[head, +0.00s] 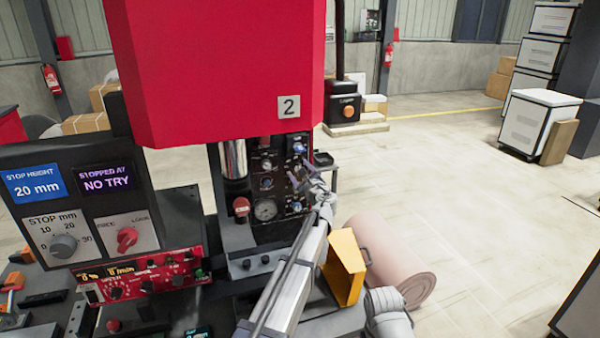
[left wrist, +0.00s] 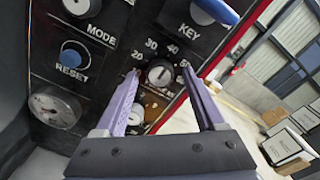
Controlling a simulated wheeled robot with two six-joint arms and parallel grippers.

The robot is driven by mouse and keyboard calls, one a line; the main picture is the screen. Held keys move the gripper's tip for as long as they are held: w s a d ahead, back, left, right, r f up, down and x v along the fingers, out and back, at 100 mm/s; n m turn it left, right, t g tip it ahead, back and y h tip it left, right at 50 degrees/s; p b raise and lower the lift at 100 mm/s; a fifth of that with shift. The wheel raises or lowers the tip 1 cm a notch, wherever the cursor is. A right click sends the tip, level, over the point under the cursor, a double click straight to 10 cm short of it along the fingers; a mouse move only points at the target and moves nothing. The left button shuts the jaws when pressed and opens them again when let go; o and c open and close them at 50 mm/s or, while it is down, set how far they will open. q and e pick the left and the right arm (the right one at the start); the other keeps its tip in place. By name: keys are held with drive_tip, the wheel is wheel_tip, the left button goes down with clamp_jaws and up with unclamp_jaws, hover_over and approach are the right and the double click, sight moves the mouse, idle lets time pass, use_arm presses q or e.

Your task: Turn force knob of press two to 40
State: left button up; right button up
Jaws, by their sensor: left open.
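Press two is the red machine (head: 220,60) with a "2" plate (head: 289,107). Its dark control panel (head: 280,222) carries several knobs and a gauge. In the left wrist view, the small force knob (left wrist: 159,73) sits in a dial marked 20, 30, 40 and 50; its exact setting is too small to read. My left gripper (head: 302,178) is at the right side of this panel. In the left wrist view its purple fingers (left wrist: 161,72) are open, one on each side of the knob. I cannot tell whether they touch it. My right gripper is not in view.
The MODE knob (left wrist: 82,6), blue RESET button (left wrist: 73,55), blue KEY switch (left wrist: 212,12) and a pressure gauge (left wrist: 55,107) surround the dial.

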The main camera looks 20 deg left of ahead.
use_arm(q)
drive_tip(key=v, duration=0.8)
